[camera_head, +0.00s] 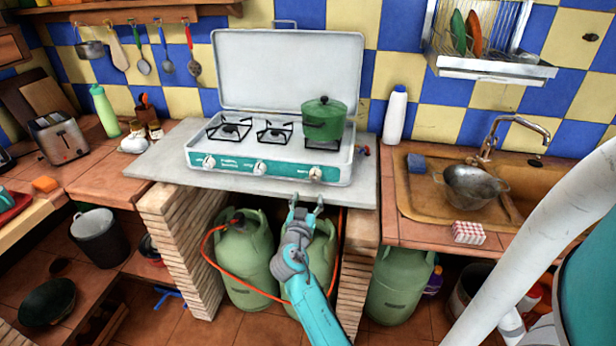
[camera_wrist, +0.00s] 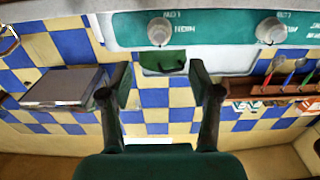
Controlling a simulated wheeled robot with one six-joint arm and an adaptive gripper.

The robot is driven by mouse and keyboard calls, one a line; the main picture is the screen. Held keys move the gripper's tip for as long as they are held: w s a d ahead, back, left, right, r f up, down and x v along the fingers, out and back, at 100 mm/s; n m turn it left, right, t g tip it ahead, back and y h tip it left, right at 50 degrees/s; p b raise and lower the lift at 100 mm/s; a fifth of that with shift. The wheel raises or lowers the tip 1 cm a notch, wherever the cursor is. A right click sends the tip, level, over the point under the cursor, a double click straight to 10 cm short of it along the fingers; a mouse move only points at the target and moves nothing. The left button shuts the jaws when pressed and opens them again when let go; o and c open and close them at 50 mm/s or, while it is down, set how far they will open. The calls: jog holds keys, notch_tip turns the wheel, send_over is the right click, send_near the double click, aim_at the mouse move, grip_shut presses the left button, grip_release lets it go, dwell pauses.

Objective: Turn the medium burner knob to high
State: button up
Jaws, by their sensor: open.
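A white camping stove (camera_head: 200,154) with a teal front panel stands on the grey slab, lid up. Its front has a left knob (camera_head: 209,161), a middle knob (camera_head: 259,168) and a right knob (camera_head: 315,173). I cannot tell which is the medium one. My gripper (camera_head: 306,203) is open and empty, below and in front of the right knob, apart from it. In the upside-down wrist view, the right knob (camera_wrist: 160,31) is above the gap between my open fingers (camera_wrist: 160,82); the middle knob (camera_wrist: 271,30) is to its right. LOW and HIGH labels show beside the knobs.
A green pot (camera_head: 324,122) sits on the right burner. The grey slab (camera_head: 165,167) juts out just above my gripper. Green gas bottles (camera_head: 243,262) with an orange hose stand below. A white bottle (camera_head: 395,115) stands right of the stove, near the sink (camera_head: 415,205).

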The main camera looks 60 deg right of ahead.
aim_at(314, 180)
jog(key=x, duration=1)
jog(key=shift+w+d, duration=0.1)
jog(key=shift+d, duration=0.25)
jog(key=shift+c, duration=0.2)
jog(key=c, duration=1.1)
